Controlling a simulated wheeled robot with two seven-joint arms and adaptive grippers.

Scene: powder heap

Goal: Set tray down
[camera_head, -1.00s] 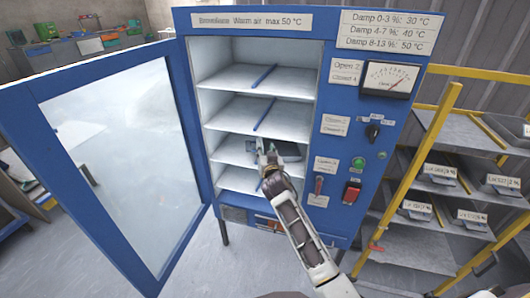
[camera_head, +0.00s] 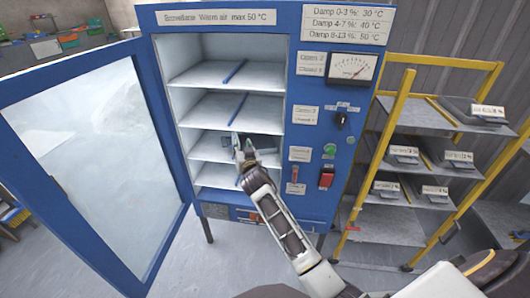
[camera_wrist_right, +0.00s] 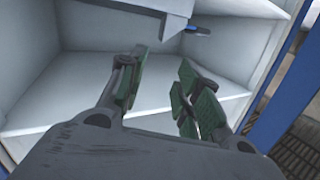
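The blue drying cabinet (camera_head: 215,17) stands with its glass door open to the left. Its white shelves show, the upper two each with a blue strip lengthwise. My right gripper (camera_head: 243,146) reaches into the cabinet at a lower shelf (camera_head: 210,147). In the wrist view its green-padded fingers (camera_wrist_right: 157,92) are apart, with nothing visible between them. A dark patch (camera_head: 268,143) beside the gripper in the head view may be a tray or shadow; I cannot tell. No tray is clear in the wrist view. My left gripper is out of view.
A yellow-framed rack (camera_head: 377,150) at the right holds several dark labelled trays, one (camera_head: 485,113) on its top shelf. The open glass door (camera_head: 95,165) blocks the left side. Switches and a gauge (camera_head: 352,67) are on the cabinet's right front.

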